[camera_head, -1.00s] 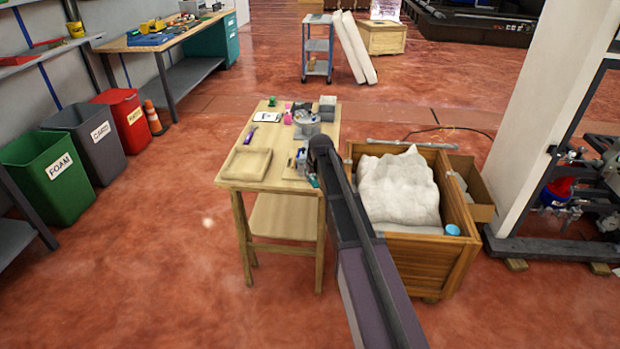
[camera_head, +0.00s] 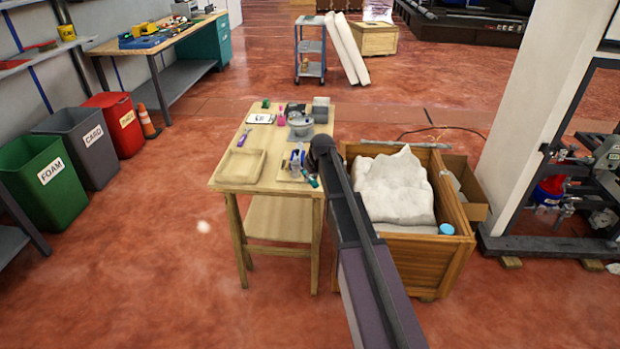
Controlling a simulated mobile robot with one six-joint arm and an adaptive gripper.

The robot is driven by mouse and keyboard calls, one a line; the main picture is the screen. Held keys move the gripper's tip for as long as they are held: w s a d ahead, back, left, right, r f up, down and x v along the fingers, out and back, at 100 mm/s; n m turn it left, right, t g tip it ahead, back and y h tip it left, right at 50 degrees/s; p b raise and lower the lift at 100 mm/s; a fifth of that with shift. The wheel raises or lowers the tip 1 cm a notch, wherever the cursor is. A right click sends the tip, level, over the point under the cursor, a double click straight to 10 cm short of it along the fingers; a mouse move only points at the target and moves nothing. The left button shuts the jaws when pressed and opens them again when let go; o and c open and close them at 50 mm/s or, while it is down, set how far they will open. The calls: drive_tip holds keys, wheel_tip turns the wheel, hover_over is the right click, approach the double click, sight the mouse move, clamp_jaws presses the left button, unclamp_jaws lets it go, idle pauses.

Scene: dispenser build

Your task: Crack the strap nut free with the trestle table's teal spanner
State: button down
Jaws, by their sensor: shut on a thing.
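My arm reaches in from the lower right to the trestle table (camera_head: 285,185), and its dark wrist joint hangs over the table's right edge. My gripper (camera_head: 308,174) is small and partly hidden below the wrist. It is shut on the teal spanner (camera_head: 312,181), which shows as a short teal strip near the table's front right corner. Most of the spanner is hidden or too small to make out. I cannot make out the strap nut.
On the table are a shallow wooden tray (camera_head: 220,164), a purple-handled tool (camera_head: 243,138), a grey bowl (camera_head: 300,130) and small items behind. A wooden crate (camera_head: 420,265) with white packing stands close on the right. Bins (camera_head: 50,178) stand at left; floor between is clear.

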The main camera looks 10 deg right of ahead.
drive_tip(key=shift+w+d, duration=0.1)
drive_tip(key=shift+d, duration=0.05)
drive_tip(key=shift+w+d+n+y, duration=0.2)
drive_tip(key=shift+d+n+y, duration=0.05)
drive_tip(key=shift+d+n, duration=0.3)
drive_tip(key=shift+w+d+n+y, duration=0.25)
drive_tip(key=shift+d+n, duration=0.2)
drive_tip(key=shift+n, duration=0.2)
drive_tip(key=shift+d, duration=0.15)
drive_tip(key=shift+w+d+n+g, duration=0.35)
drive_tip(key=shift+d+n, duration=0.1)
drive_tip(key=shift+n, duration=0.15)
drive_tip(key=shift+a, duration=0.1)
drive_tip(key=shift+r, duration=0.2)
idle(0.4)
drive_tip(key=shift+r+p, duration=1.85)
drive_tip(key=shift+p, duration=0.15)
